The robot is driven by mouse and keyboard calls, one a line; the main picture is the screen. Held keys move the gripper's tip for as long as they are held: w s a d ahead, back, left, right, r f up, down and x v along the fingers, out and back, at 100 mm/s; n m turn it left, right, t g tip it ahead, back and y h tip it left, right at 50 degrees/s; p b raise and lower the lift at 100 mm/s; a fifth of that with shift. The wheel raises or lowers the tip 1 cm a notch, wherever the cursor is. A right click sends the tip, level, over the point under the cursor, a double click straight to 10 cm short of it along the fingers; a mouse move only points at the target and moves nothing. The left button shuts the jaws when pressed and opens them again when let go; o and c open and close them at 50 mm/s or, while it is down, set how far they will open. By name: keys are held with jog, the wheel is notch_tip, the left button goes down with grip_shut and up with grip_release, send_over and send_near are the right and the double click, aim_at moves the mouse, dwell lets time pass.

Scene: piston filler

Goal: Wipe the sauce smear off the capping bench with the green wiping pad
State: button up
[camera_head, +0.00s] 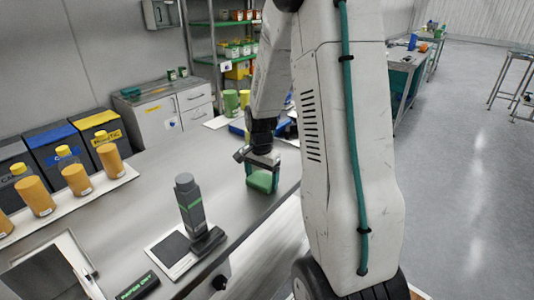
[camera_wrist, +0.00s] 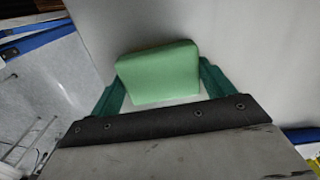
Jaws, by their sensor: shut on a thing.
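My gripper (camera_head: 262,172) is over the right part of the grey metal bench (camera_head: 150,160), near its right edge. Its teal fingers are shut on the green wiping pad (camera_head: 260,181). In the wrist view the pad (camera_wrist: 158,73) is a light green block with rounded edges, between the two fingers of my gripper (camera_wrist: 160,85). The pad is low at the bench top; I cannot tell whether it touches the surface. No sauce smear shows in either view; my arm and gripper hide part of the bench.
A dark grey upright device (camera_head: 189,205) stands on the bench left of my gripper, with a black box (camera_head: 138,286) in front. Orange bottles (camera_head: 77,179) stand on a white strip at left. Green cups (camera_head: 230,102) and a blue tray (camera_head: 237,128) are behind. Mid-bench is clear.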

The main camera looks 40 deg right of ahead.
jog(key=shift+d, duration=0.5)
jog(key=shift+d+r, duration=0.15)
jog(key=shift+d, duration=0.05)
notch_tip(320, 180, up, 3)
jog(key=shift+a+f, duration=0.1)
jog(key=shift+a, duration=0.05)
jog(key=shift+r, duration=2.6)
